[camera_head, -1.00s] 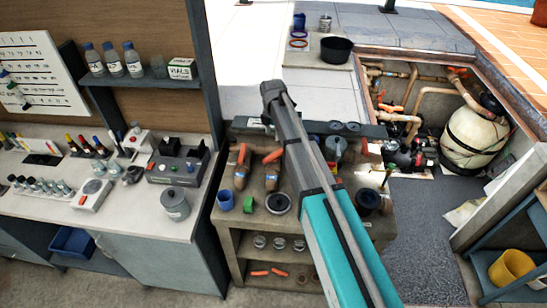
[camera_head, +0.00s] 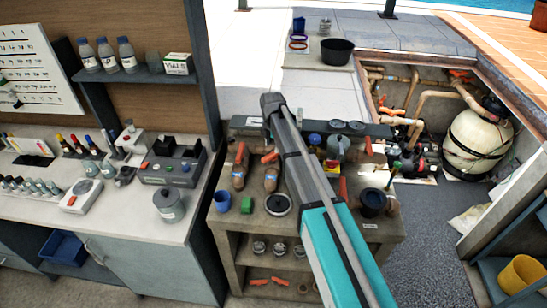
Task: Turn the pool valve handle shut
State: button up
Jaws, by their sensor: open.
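Orange-handled valves sit on the copper-coloured pipes (camera_head: 404,78) in the pit at the right. One orange handle (camera_head: 460,73) is at the pit's back right, and another (camera_head: 391,111) is near its left side. More orange-handled valve bodies, such as a loose valve (camera_head: 239,168), lie on the workbench. I cannot tell which handle is the pool valve's. My arm's teal and grey links rise across the picture centre over the workbench. My gripper is not visible; the arm's links may hide it.
A workbench (camera_head: 228,228) with shelves stands ahead, holding cups and fittings. A lab counter (camera_head: 130,215) with bottles and meters is on the left. A cream tank (camera_head: 478,140) stands in the pit. Dark floor matting (camera_head: 425,225) is clear right of the bench. A yellow bucket (camera_head: 520,272) is lower right.

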aim_at(272, 153)
jog(key=shift+f+b, duration=1.65)
jog(key=shift+f, duration=0.3)
